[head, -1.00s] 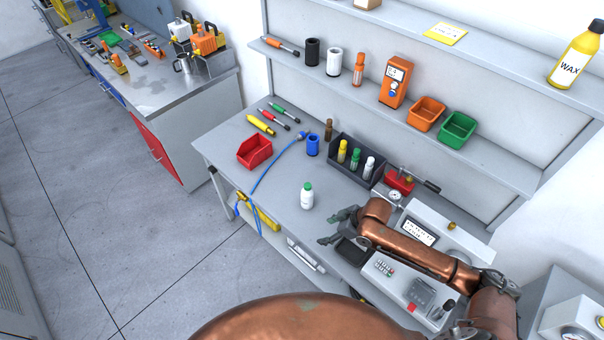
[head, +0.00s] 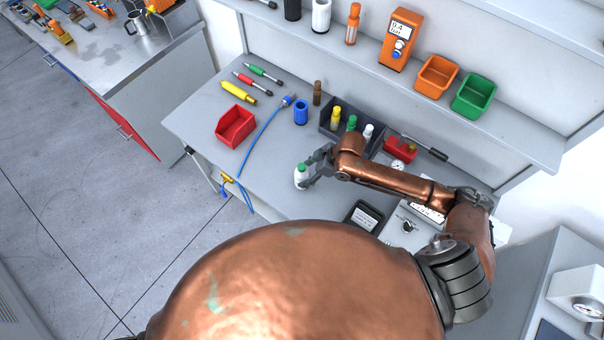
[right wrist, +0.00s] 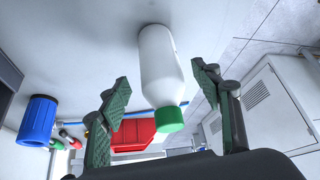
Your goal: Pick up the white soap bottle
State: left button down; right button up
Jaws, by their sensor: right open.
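The white soap bottle (head: 301,178) with a green cap stands upright on the grey workbench (head: 262,197). In the right wrist view the bottle (right wrist: 160,70) shows between the two fingers, with its cap nearest the camera. My right gripper (head: 314,168) is at the bottle's right side in the head view. In the right wrist view its open fingers (right wrist: 162,95) stand on either side of the bottle with gaps to both. My left gripper is in neither view.
A red bin (head: 236,125), a blue cylinder (head: 301,112) and a blue hose (head: 258,138) lie left of and behind the bottle. A dark tray (head: 327,128) of small bottles stands behind my right gripper. A shelf (head: 300,59) runs above the bench.

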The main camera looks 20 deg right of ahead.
jog(key=x, duration=0.5)
jog(key=shift+s+d+f, duration=0.1)
jog(key=shift+d+f, duration=0.1)
jog(key=shift+c, duration=0.2)
jog(key=c, duration=1.4)
jog(key=shift+c, duration=0.5)
jog(key=shift+r, duration=0.15)
